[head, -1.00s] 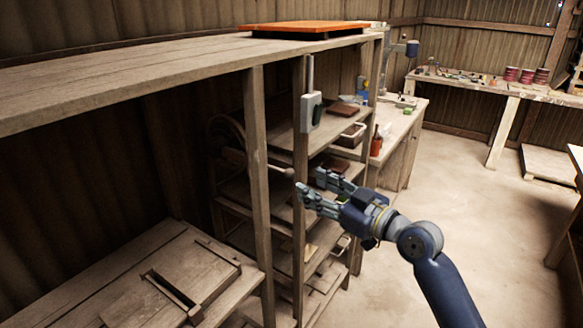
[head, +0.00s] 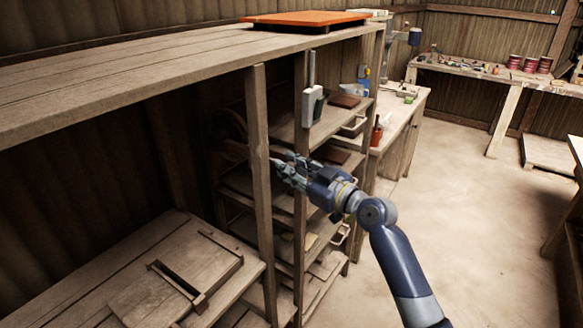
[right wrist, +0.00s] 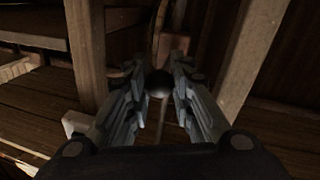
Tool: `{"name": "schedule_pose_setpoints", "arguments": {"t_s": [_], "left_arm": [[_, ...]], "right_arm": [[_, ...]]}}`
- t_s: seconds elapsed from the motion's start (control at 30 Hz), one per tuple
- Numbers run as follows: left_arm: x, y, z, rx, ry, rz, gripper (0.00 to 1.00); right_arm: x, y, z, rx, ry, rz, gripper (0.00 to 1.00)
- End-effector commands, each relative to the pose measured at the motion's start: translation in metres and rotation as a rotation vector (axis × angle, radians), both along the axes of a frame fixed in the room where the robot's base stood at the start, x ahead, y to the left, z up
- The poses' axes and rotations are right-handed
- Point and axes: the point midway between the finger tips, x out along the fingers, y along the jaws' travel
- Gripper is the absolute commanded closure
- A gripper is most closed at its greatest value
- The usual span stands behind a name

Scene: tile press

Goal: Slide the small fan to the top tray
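My right gripper (head: 284,170) is at the front of the shelf rack, level with its middle shelves. In the right wrist view its two fingers (right wrist: 159,84) stand apart, on either side of a dark round knob (right wrist: 159,86) with a thin rod running below it. I cannot tell whether the fingers touch the knob. The gripper hides the knob in the head view. I cannot make out a small fan for certain. An orange tray-like slab (head: 306,18) lies on the top board, but I cannot tell whether it is the top tray. My left gripper is not in view.
Wooden posts (head: 262,180) stand close beside my right gripper. The rack's shelves (head: 290,130) hold small brown items. A lower wooden bench (head: 130,270) is at left. A side table (head: 405,120) stands behind, and the floor (head: 470,200) at right is clear.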

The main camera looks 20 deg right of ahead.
Motion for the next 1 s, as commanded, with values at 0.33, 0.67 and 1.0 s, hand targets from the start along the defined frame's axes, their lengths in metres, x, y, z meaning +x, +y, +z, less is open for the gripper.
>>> {"name": "schedule_pose_setpoints", "arguments": {"t_s": [0.33,0.67,1.0], "left_arm": [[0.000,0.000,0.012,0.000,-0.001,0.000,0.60],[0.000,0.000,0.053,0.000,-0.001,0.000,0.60],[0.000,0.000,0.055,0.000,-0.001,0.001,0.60]], "right_arm": [[0.000,0.000,0.020,0.000,-0.004,0.001,1.00],[0.000,-0.001,0.092,-0.001,-0.007,-0.001,1.00],[0.000,-0.001,0.102,0.004,-0.010,-0.002,1.00]]}}
